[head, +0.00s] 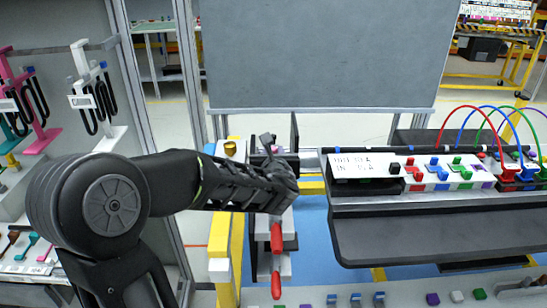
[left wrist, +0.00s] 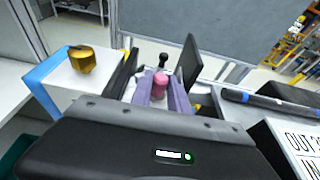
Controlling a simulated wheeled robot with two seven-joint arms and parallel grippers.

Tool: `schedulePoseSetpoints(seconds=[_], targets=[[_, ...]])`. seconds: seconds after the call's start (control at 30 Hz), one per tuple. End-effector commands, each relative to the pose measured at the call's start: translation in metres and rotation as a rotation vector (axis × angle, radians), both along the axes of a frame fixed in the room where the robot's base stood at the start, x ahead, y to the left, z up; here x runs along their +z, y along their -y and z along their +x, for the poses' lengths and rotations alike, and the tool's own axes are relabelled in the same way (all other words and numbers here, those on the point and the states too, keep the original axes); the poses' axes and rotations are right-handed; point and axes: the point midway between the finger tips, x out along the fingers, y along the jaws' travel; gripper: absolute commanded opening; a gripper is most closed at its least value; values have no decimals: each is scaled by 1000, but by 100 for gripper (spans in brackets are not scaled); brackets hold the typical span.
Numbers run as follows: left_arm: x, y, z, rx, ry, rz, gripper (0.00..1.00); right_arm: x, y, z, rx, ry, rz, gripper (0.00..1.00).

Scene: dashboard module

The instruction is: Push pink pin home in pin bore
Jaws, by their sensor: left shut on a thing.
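The pink pin (left wrist: 160,82) shows in the left wrist view as a short rounded pink piece between two pale purple sides. My left gripper (left wrist: 161,92) is shut on it. In the head view my left gripper (head: 272,158) is over the fixture left of the panel, and its wrist hides the pin there. The pin bore is hidden, so I cannot tell how deep the pin sits. My right gripper is in neither view.
A brass knob (head: 230,148) stands on a white block left of the gripper. Red handles (head: 276,238) are in front. A panel with coloured connectors (head: 430,172) and looped cables is at the right. A grey board (head: 330,55) stands behind.

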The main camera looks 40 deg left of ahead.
Motion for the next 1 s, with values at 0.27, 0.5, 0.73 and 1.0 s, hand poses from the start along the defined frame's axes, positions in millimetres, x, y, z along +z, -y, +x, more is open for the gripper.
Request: schedulePoseSetpoints(seconds=[0.27, 0.5, 0.73, 1.0], targets=[[0, 0, 0, 0, 1, 1, 0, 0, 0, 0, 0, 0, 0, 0], [5, 0, 0, 0, 2, 0, 0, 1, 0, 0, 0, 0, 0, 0], [38, 0, 0, 2, 6, 0, 0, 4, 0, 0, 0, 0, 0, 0], [89, 0, 0, 1, 4, 1, 0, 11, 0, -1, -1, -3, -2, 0]])
